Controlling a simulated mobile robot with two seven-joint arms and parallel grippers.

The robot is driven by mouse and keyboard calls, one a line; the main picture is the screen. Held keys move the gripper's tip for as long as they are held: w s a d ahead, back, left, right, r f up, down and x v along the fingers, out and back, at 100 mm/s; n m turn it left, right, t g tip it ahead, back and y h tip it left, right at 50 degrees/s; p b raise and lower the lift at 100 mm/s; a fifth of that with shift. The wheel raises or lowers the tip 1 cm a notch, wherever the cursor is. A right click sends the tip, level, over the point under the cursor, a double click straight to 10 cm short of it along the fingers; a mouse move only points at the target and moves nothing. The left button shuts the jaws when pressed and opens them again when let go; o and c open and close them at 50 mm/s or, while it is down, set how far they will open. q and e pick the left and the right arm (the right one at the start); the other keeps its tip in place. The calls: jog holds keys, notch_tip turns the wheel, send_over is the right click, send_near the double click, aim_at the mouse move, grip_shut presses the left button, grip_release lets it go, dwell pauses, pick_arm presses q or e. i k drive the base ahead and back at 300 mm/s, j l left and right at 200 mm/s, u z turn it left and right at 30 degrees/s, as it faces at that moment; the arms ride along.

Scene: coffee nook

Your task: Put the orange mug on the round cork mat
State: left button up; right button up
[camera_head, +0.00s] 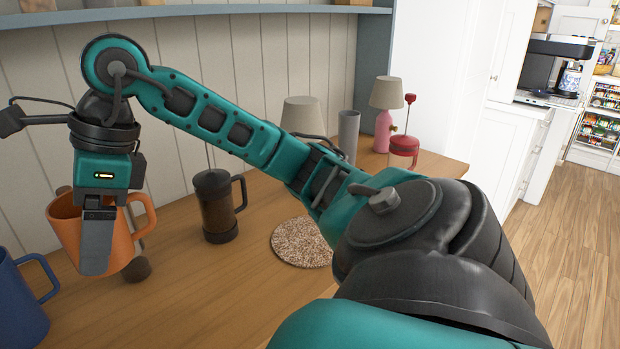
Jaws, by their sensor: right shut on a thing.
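The orange mug (128,244) is at the left, its handle pointing right and its body looking slightly tilted in the picture. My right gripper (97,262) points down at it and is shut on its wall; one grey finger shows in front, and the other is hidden. I cannot tell whether the mug's base touches the counter. The round cork mat (298,244), speckled brown, lies on the counter to the right of the mug, well apart from it. My right forearm covers the mat's right edge. Nothing shows on its visible part. My left gripper is not in view.
A blue mug (22,305) stands at the lower left. A dark french press (217,208) stands between the orange mug and the mat.

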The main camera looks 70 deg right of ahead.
aim_at(316, 235)
jog(key=k+l+z, duration=0.1)
jog(key=l, duration=0.35)
jog(key=k+l+z, duration=0.15)
jog(key=l, duration=0.3)
jog(key=l+z, duration=0.1)
jog(key=l, duration=0.35)
